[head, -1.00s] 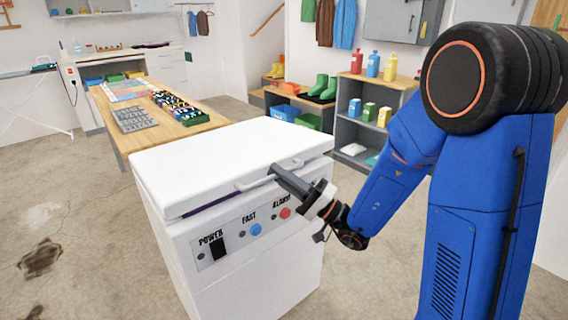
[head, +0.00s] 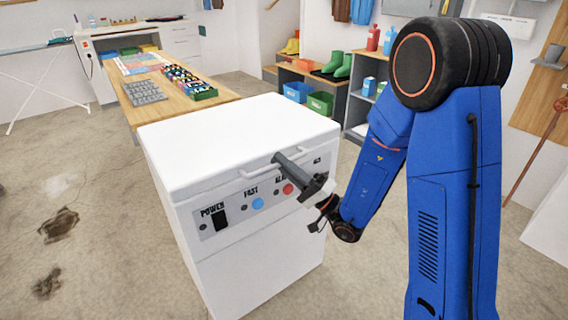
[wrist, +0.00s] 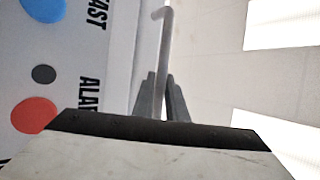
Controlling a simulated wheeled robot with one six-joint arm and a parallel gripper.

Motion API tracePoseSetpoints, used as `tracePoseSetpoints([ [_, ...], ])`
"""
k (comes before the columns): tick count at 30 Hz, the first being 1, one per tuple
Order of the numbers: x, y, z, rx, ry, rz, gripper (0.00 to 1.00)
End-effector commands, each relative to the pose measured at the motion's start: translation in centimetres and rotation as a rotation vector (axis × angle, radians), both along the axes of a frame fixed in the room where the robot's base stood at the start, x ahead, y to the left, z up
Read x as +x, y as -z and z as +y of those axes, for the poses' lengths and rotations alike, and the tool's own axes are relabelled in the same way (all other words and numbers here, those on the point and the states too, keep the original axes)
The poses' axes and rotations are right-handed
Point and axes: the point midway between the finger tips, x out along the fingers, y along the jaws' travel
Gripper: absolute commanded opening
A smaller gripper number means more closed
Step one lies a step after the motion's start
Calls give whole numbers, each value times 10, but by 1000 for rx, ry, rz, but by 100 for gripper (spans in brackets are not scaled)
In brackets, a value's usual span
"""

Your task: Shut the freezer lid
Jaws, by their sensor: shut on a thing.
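The white chest freezer (head: 250,262) stands in the middle of the head view. Its white lid (head: 235,135) lies level on the body, with no dark gap showing along the front edge. A bar handle (head: 248,169) runs along the lid's front. My gripper (head: 280,160) is shut on the handle near its right end. In the wrist view the two fingers of my gripper (wrist: 160,98) close around the handle bar (wrist: 165,50). The gripper hides part of the panel's ALARM label.
The front panel carries a black POWER switch (head: 221,216), a blue button (head: 258,204) and a red button (head: 288,189). A wooden table (head: 205,104) with trays stands right behind the freezer. Shelves with boots (head: 343,66) stand at the back.

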Motion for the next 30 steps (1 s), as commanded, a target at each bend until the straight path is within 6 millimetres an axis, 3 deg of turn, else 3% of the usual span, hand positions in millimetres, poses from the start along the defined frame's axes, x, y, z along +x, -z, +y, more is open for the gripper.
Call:
tracePoseSetpoints([
  [3, 3, 5, 3, -11, 1, 11, 0],
  [4, 3, 5, 3, -11, 1, 11, 17],
  [5, 3, 5, 3, -11, 1, 11, 20],
  [14, 3, -1, 2, -11, 1, 9, 20],
  [30, 0, -69, 0, -2, 1, -2, 20],
])
